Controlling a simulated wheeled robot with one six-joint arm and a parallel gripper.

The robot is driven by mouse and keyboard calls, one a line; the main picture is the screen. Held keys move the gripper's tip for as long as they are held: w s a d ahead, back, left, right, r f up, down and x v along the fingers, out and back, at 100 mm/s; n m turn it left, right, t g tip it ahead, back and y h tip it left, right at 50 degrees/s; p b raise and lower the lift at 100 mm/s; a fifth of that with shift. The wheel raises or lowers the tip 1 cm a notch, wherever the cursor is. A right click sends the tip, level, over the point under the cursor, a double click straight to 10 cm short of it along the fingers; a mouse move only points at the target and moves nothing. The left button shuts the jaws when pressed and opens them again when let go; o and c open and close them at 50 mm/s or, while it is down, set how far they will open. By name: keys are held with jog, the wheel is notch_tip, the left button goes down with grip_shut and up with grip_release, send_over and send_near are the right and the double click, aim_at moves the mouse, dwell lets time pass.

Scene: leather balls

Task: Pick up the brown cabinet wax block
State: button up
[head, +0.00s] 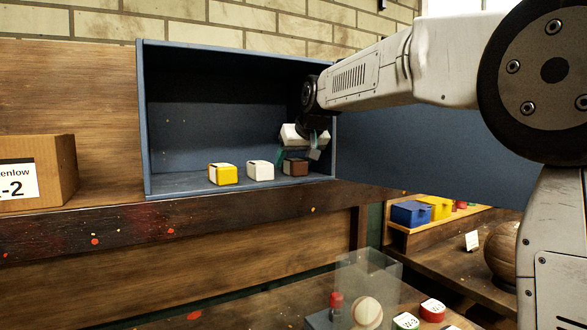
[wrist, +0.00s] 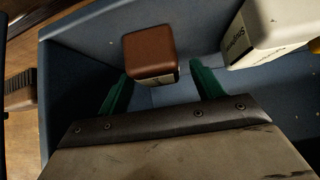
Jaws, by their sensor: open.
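The brown wax block (head: 295,167) sits on the floor of the blue open cabinet (head: 240,186), at the right end of a row of three blocks. In the wrist view the brown block (wrist: 150,55) shows its brown top and a pale label on its near side. My gripper (head: 298,154) is inside the cabinet just by the brown block. In the wrist view its two green fingers (wrist: 158,87) are apart, with the brown block just beyond their tips and between their lines. Nothing is held.
A white block (head: 260,171) stands left of the brown one, and a yellow block (head: 223,174) is further left. The cabinet's right wall is close to my gripper. A cardboard box (head: 62,160) stands outside at left.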

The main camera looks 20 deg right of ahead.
jog(key=shift+w+f, duration=0.25)
jog(key=shift+w, duration=0.05)
jog(key=c, duration=1.2)
jog(key=shift+o, duration=0.2)
